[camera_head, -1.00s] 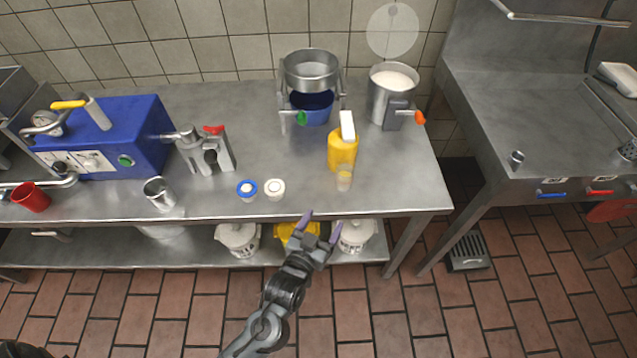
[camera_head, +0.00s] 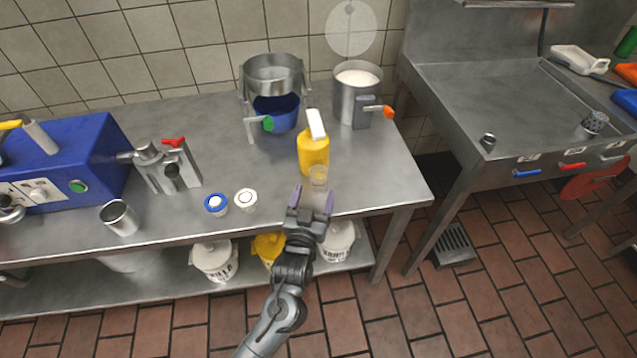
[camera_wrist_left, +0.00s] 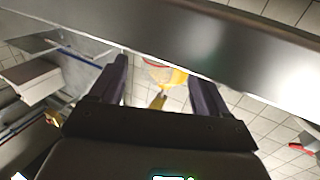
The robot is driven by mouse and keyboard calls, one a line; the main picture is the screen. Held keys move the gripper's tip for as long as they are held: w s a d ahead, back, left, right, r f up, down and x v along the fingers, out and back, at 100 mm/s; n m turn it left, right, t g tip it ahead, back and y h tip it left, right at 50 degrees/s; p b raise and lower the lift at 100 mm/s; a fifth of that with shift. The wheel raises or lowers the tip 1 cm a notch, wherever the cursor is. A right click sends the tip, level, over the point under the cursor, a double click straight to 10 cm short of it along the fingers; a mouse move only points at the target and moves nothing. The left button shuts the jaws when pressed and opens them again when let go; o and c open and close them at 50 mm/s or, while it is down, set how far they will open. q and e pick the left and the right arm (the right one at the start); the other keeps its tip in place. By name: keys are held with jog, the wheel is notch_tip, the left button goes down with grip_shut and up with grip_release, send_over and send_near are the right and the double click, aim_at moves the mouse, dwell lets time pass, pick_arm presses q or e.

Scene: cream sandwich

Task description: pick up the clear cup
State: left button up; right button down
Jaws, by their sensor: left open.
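The clear cup (camera_head: 318,176) is small and see-through with a yellowish tint. It stands near the front edge of the steel table, just in front of the yellow bottle (camera_head: 313,155). My left gripper (camera_head: 312,198) is open and empty at the table's front edge, its fingers pointing at the cup from the near side. In the left wrist view a pale, orange-rimmed shape, which looks like the cup (camera_wrist_left: 158,70), shows between the open fingers (camera_wrist_left: 158,82), with yellow behind it. The cup appears apart from the fingers. My right gripper is not in view.
Left of the cup are a white-lidded cup (camera_head: 246,199) and a blue-rimmed cup (camera_head: 216,204). A steel pot stand (camera_head: 273,75) and a container of white cream (camera_head: 357,95) stand behind. Tubs (camera_head: 214,261) sit on the lower shelf. A steel cup (camera_head: 119,217) is at left.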

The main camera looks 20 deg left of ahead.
aim_at(317, 185)
pick_arm(q)
jog(key=w, duration=0.1)
jog(key=w+b, duration=0.1)
jog(key=w, duration=0.1)
jog(key=w+b, duration=0.1)
jog(key=shift+w+a+r, duration=0.15)
jog(key=shift+w+a, duration=0.2)
jog(key=shift+s, duration=0.1)
jog(key=c, duration=1.1)
jog(key=shift+r, duration=0.1)
